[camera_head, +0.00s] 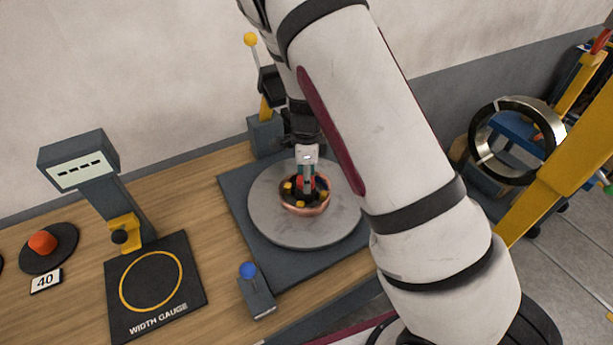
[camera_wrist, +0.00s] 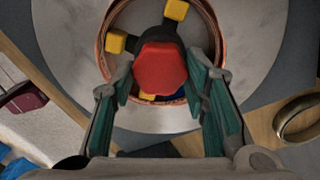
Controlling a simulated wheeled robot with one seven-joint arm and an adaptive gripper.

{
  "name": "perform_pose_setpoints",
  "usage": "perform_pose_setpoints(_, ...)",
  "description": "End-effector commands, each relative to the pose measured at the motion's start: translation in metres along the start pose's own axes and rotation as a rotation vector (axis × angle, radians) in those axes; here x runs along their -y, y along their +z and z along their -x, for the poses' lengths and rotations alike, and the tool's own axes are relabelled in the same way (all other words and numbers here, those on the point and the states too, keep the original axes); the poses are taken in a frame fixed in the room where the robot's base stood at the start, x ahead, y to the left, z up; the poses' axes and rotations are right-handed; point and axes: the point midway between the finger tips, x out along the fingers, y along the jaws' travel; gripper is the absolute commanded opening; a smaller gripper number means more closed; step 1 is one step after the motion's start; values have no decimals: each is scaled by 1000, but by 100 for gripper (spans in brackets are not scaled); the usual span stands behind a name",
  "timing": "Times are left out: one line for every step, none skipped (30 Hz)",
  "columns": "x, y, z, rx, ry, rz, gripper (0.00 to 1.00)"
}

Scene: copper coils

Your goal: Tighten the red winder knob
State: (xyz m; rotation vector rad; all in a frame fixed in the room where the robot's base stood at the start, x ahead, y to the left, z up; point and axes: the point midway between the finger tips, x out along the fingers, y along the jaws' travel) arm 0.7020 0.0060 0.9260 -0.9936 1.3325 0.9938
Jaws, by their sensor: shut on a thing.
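The red winder knob (camera_wrist: 160,70) is a faceted red cap at the centre of a black hub with yellow blocks (camera_wrist: 175,10). In the head view the knob (camera_head: 304,183) shows only as a small red patch under my gripper. My gripper (camera_head: 307,178) points down at it; in the wrist view its green-padded fingers (camera_wrist: 163,80) are shut on the knob, one on each side. A copper coil (camera_wrist: 102,45) rings the hub, and it also shows in the head view (camera_head: 304,208). The hub sits on a round grey turntable (camera_head: 270,222).
A blue-knobbed lever box (camera_head: 258,292) stands in front of the turntable. Left are a width gauge (camera_head: 157,285), its display post (camera_head: 80,162), and a red item (camera_head: 42,242) by a "40" card (camera_head: 46,280). A yellow-framed stand with a metal ring (camera_head: 516,140) is at right.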

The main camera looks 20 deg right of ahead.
Motion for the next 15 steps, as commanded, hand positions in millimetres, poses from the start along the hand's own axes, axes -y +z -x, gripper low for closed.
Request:
perform_pose_setpoints(1, 0, 0, 1, -2, -2, 13)
perform_pose_setpoints(1, 0, 0, 1, -2, -2, 13)
perform_pose_setpoints(1, 0, 0, 1, -2, -3, 13)
perform_pose_setpoints(1, 0, 0, 1, -2, -3, 13)
perform_pose_setpoints(1, 0, 0, 1, -2, -3, 13)
perform_pose_setpoints(1, 0, 0, 1, -2, -3, 13)
perform_pose_setpoints(1, 0, 0, 1, -2, -3, 13)
perform_pose_setpoints(1, 0, 0, 1, -2, -2, 13)
perform_pose_setpoints(1, 0, 0, 1, -2, -2, 13)
perform_pose_setpoints(1, 0, 0, 1, -2, -2, 13)
perform_pose_setpoints(1, 0, 0, 1, -2, -2, 45)
perform_pose_setpoints(1, 0, 0, 1, -2, -2, 54)
perform_pose_setpoints(1, 0, 0, 1, -2, -2, 61)
perform_pose_setpoints(1, 0, 0, 1, -2, -2, 61)
perform_pose_setpoints(0, 0, 0, 1, -1, -2, 61)
